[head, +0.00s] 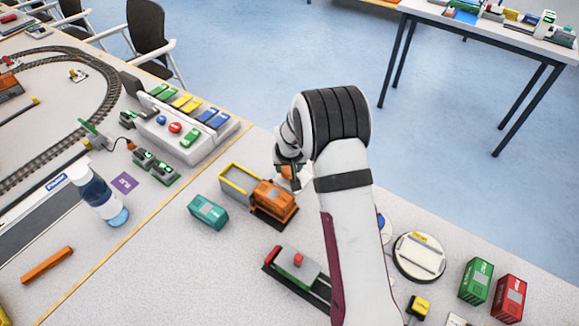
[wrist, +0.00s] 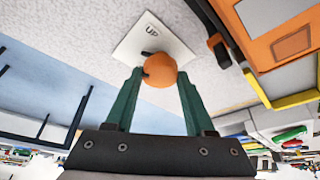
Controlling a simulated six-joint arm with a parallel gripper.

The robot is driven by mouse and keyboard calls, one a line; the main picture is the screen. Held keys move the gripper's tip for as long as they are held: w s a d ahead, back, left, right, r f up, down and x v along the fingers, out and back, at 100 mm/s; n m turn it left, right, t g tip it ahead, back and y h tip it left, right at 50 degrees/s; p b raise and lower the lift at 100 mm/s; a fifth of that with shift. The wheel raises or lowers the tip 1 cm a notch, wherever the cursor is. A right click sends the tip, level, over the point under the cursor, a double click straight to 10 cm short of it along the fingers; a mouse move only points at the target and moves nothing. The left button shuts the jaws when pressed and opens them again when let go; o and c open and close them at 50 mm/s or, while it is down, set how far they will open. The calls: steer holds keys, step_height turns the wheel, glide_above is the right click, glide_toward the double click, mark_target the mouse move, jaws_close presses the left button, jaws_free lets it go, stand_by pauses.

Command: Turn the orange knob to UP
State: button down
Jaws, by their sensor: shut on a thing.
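The orange knob (wrist: 159,71) is round and sits at the edge of a white plate (wrist: 177,45) marked UP in the wrist view. A small dark mark shows beside the knob on its UP side; I cannot tell whether it is a pointer. My gripper (wrist: 160,76) has its two green fingers on either side of the knob, shut on it. In the head view my gripper (head: 288,172) is low over the table, with a bit of the orange knob (head: 287,171) showing by the fingers. The plate is mostly hidden there behind my arm.
An orange locomotive (head: 273,199) and a yellow-edged wagon (head: 238,184) stand close to the left of my gripper. A teal container (head: 207,211), a red-and-grey wagon (head: 295,268) and a round turntable (head: 419,257) are nearby. A button panel (head: 185,140) stands further left.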

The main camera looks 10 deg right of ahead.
steer(key=m+h, duration=0.1)
steer(key=m, duration=0.1)
steer(key=m+h, duration=0.1)
steer(key=m, duration=0.2)
steer(key=shift+a+m+g, duration=0.2)
steer(key=shift+m+g, duration=0.1)
steer(key=shift+g, duration=0.1)
steer(key=m, duration=0.2)
steer(key=m+g+h, duration=0.1)
steer(key=m, duration=0.1)
steer(key=shift+w+a+m, duration=0.1)
steer(key=shift+w+m, duration=0.05)
steer(key=shift+m, duration=0.25)
steer(key=shift+g, duration=0.3)
steer(key=shift+c, duration=1.3)
jaws_free()
steer(key=v, duration=1.5)
steer(key=shift+a+r, duration=0.3)
